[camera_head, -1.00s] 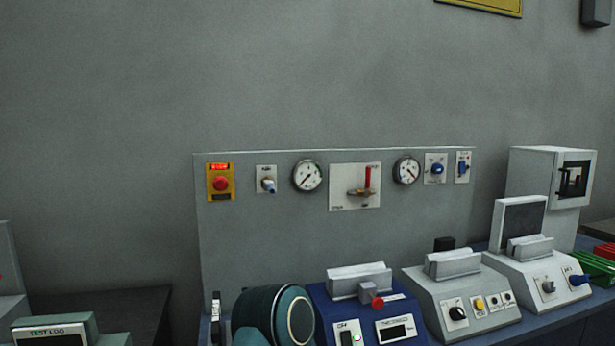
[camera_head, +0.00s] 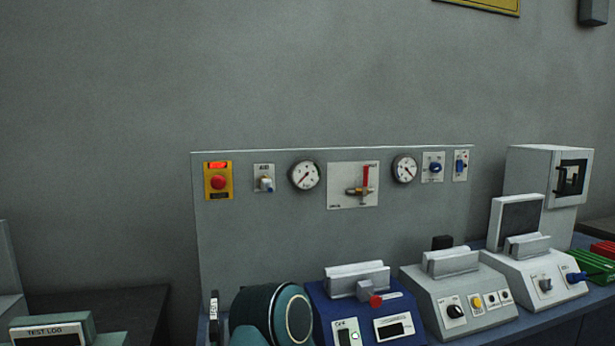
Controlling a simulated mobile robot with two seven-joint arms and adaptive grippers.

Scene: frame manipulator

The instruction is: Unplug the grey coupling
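I cannot clearly single out a grey coupling. On the white right-hand unit (camera_head: 536,263), a small grey knob-like part (camera_head: 545,285) sits on the sloped front, left of a blue plug-like part (camera_head: 576,278). On the dark blue unit (camera_head: 335,322), a short grey block (camera_head: 364,289) with a red end (camera_head: 375,301) sticks out below a white cradle (camera_head: 357,276). Either grey part could be the coupling; the view is too small to tell. Neither of my grippers shows, and nothing is seen touching these parts.
A grey upright panel (camera_head: 250,230) with gauges, a red button (camera_head: 218,182) and a red lever (camera_head: 365,178) stands behind the units. A grey-white unit (camera_head: 460,289) stands between the blue and right-hand units. A green rack (camera_head: 592,264) is far right, a test log box (camera_head: 50,331) lower left.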

